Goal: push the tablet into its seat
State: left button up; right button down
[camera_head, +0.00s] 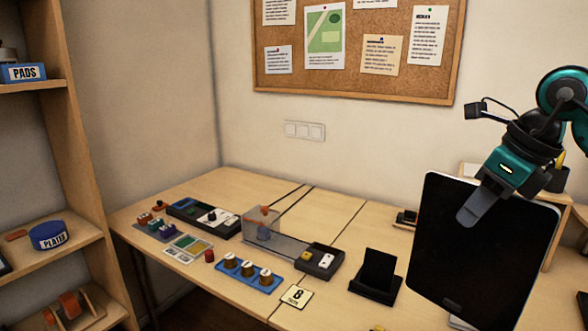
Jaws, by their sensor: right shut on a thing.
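My right gripper (472,208) is at the right of the head view and is shut on the black tablet (484,252). One finger lies over the tablet's front face near its upper middle; the other finger is hidden behind it. The tablet has a pale rim and a small grey mark near its bottom edge. It is held up, slightly tilted, in front of the table's right part. A black stand (379,272) with an upright back and a flat base is on the table left of the tablet, apart from it in the picture. I cannot tell if it is the seat. My left gripper is not in view.
A shelf (84,170) stands at the left. The tablet hides the table behind it.

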jog(key=a+n, duration=0.3)
jog(key=a, duration=0.8)
jog(key=s+d+f+n+g+h, duration=0.1)
jog(key=s+f+n+g, duration=0.3)
jog(key=f+n, duration=0.5)
jog(key=s+d+f+n+g+h, duration=0.1)
jog(key=s+f+n+g, duration=0.2)
jog(key=f+n, duration=0.6)
jog(key=n+g, duration=0.1)
jog(key=n, duration=0.6)
jog(key=shift+s+d+h, duration=0.35)
jog(key=shift+d+h, duration=0.05)
